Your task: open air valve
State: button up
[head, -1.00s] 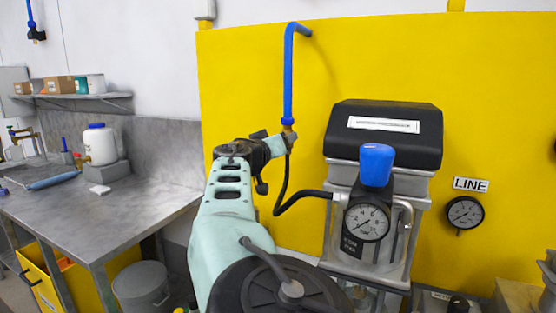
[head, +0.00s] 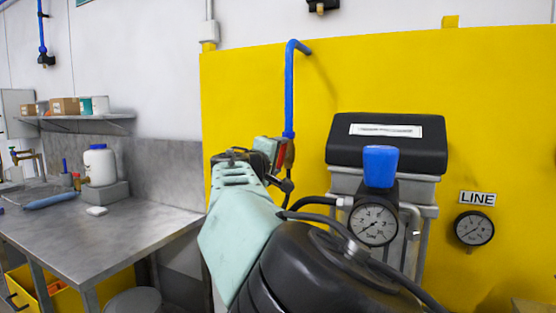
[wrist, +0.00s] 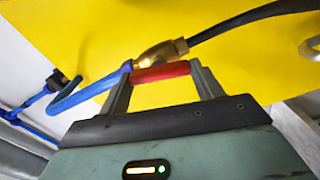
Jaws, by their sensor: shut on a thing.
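The air valve is a brass body (wrist: 160,52) with a red lever handle (wrist: 162,73), between a blue pipe (wrist: 90,93) and a black hose (wrist: 255,17). My gripper (wrist: 160,70) has a finger at each end of the red handle and is shut on it in the wrist view. In the head view the blue pipe (head: 289,90) comes down the yellow panel to my gripper (head: 279,153). A little red shows there, and the gripper mostly hides the brass body.
A machine with a black top (head: 388,145), blue knob (head: 380,167) and pressure gauge (head: 373,222) stands right of my arm. A LINE gauge (head: 473,229) is on the yellow panel (head: 480,100). A steel bench (head: 130,225) with a white bottle (head: 99,165) is at left.

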jog(key=shift+n, duration=1.3)
jog(key=o, duration=1)
jog(key=shift+s+f, duration=0.1)
